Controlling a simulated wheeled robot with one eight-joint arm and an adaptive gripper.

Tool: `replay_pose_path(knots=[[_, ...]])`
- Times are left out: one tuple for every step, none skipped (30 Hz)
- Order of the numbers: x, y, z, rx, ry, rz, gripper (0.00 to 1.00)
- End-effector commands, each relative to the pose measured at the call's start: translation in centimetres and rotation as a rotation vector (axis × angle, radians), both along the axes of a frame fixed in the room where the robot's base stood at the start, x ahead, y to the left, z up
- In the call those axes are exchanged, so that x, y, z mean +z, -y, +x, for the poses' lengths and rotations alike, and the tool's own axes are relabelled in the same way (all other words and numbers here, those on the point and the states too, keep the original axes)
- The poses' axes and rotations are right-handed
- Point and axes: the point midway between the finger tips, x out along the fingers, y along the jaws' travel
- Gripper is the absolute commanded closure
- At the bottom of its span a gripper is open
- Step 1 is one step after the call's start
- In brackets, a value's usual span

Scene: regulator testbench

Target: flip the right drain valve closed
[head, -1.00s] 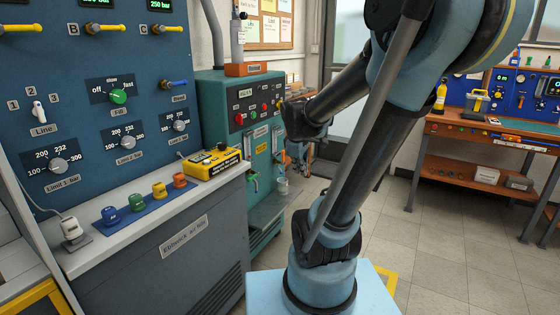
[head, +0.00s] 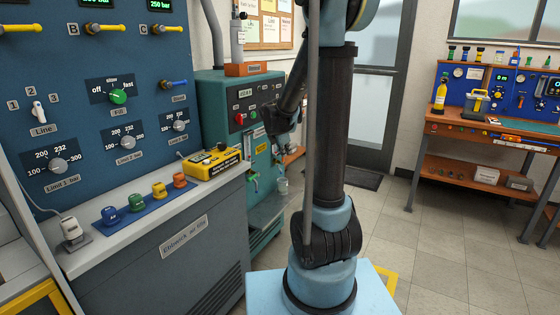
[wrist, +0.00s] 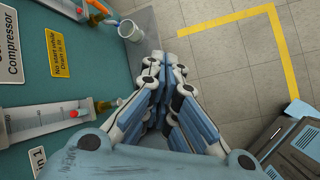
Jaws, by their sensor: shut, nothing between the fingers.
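The right drain valve (wrist: 103,14) shows at the top of the wrist view, below the end of a sight tube, with an orange part near it. Its handle position is too small to tell. A cup (wrist: 130,28) stands close to it, and shows in the head view (head: 282,187). My gripper (wrist: 167,66) is shut and empty, apart from both valves, out from the panel. I cannot make out its fingers in the head view.
The teal compressor cabinet (head: 238,90) carries the valves. The blue test bench (head: 175,255) stands left of it. A yellow floor line (wrist: 235,17) and bare tiles lie beyond my fingers. A workbench (head: 460,125) stands far right.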

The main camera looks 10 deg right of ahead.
Motion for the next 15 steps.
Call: replay_pose_path(knots=[[-0.3, -0.3, 1.1, 0.037, -0.003, -0.028, 1.00], [-0.5, -0.4, 1.7, 0.062, -0.006, -0.047, 1.00], [-0.8, -0.6, 2.5, 0.093, -0.010, -0.072, 1.00], [-1.0, -0.7, 3.1, 0.118, -0.013, -0.090, 1.00], [-1.2, -0.9, 3.7, 0.143, -0.016, -0.109, 1.00], [-1.6, -1.0, 4.5, 0.175, -0.020, -0.135, 1.00], [-1.8, -1.2, 5.0, 0.199, -0.022, -0.154, 1.00], [-2.0, -1.4, 5.6, 0.222, -0.025, -0.173, 1.00], [-2.4, -1.6, 6.3, 0.255, -0.029, -0.199, 1.00], [-2.7, -1.7, 6.9, 0.278, -0.033, -0.219, 1.00], [-2.9, -1.9, 7.4, 0.302, -0.037, -0.239, 1.00], [-3.3, -2.2, 8.2, 0.333, -0.040, -0.265, 1.00], [-3.6, -2.3, 8.7, 0.357, -0.044, -0.284, 1.00], [-3.9, -2.5, 9.2, 0.380, -0.047, -0.304, 1.00], [-4.2, -2.7, 9.9, 0.408, -0.052, -0.330, 1.00]])
